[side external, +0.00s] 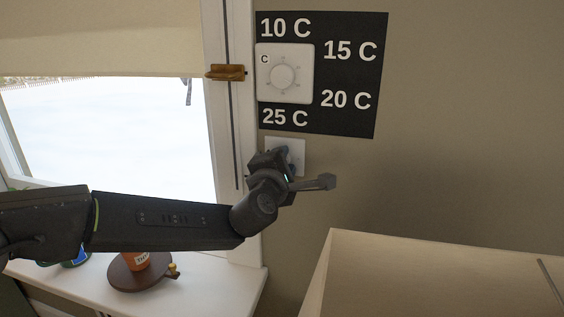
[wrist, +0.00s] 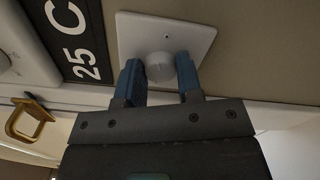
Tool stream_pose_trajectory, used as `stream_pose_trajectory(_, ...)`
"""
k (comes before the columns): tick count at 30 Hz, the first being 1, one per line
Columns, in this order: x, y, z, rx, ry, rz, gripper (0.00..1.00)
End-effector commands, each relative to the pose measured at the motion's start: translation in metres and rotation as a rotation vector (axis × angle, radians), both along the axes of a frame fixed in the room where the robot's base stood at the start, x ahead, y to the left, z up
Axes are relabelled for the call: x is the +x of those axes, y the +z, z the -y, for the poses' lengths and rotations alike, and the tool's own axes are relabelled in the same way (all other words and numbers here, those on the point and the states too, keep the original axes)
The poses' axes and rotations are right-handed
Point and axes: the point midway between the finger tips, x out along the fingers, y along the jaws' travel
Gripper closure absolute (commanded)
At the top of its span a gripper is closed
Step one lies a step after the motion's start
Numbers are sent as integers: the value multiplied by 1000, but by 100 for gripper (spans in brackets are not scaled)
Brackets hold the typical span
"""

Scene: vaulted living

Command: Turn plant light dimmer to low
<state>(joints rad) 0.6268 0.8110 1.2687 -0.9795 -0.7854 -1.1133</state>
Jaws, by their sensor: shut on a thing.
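The dimmer is a white square wall plate (wrist: 192,32) with a round white knob (wrist: 159,68), seen in the wrist view. My gripper (wrist: 160,72) has its two blue fingers on either side of the knob and is shut on it. A small dot shows on the plate above the knob. In the side external view the plate (side external: 298,147) is on the wall below the black temperature panel, and my gripper (side external: 288,158) reaches it from the front. My wrist covers the knob there, so its turn angle cannot be read.
A second white dial (side external: 282,75) sits on the black panel (side external: 350,75) with temperature labels just above. A brass latch (side external: 226,72) is on the window frame at left. A pale box-like piece (side external: 430,270) is at lower right.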

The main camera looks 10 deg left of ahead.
Motion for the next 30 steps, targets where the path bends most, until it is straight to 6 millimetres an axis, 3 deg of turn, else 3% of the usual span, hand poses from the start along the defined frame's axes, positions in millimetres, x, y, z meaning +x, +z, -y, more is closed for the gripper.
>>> stream_pose_trajectory(15,0,0,1,309,-2,3,90)
stream_pose_trajectory(30,0,0,1,355,-2,3,90)
